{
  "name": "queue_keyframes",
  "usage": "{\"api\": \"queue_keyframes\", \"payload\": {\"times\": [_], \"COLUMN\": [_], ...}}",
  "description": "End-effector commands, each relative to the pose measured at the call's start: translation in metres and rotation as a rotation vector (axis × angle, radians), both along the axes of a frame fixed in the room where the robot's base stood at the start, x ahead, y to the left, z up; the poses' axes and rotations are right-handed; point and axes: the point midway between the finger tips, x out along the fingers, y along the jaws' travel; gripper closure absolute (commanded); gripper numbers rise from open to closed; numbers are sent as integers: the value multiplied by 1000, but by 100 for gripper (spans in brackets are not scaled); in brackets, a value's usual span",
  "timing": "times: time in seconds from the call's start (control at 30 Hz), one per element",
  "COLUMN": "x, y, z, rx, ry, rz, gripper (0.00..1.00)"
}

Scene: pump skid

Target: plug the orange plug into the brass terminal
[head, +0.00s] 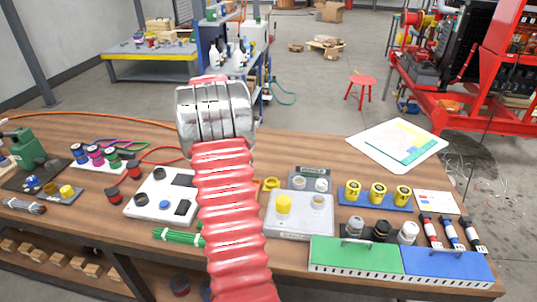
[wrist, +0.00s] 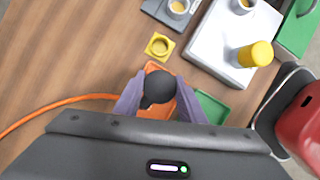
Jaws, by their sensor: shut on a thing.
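In the wrist view my gripper (wrist: 157,92) is shut on the orange plug (wrist: 153,68), with one finger on each side. A dark round part covers the middle of the plug, and an orange cable (wrist: 75,100) runs off to the left from it. A yellow-gold square piece with a round opening (wrist: 160,46), which looks like the brass terminal, sits on the wooden table just above the plug, apart from it in the picture. It also shows in the head view (head: 271,184). There my red arm hides my gripper and the plug.
A pale box (head: 299,222) with a yellow cylinder (head: 284,205) stands right of the terminal. A grey block (head: 310,179) with round sockets is behind it. Green (head: 355,256) and blue (head: 445,267) bins line the front right. A white panel (head: 160,196) lies left.

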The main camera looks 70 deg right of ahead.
Motion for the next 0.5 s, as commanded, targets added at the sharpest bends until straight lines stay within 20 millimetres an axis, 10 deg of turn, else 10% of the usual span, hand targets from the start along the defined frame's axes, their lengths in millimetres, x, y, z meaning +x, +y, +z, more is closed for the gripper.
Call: {"api": "queue_keyframes", "payload": {"times": [0.5], "x": [154], "y": [157], "z": [-20], "rx": [0], "ry": [0], "rz": [-230], "gripper": [90]}}
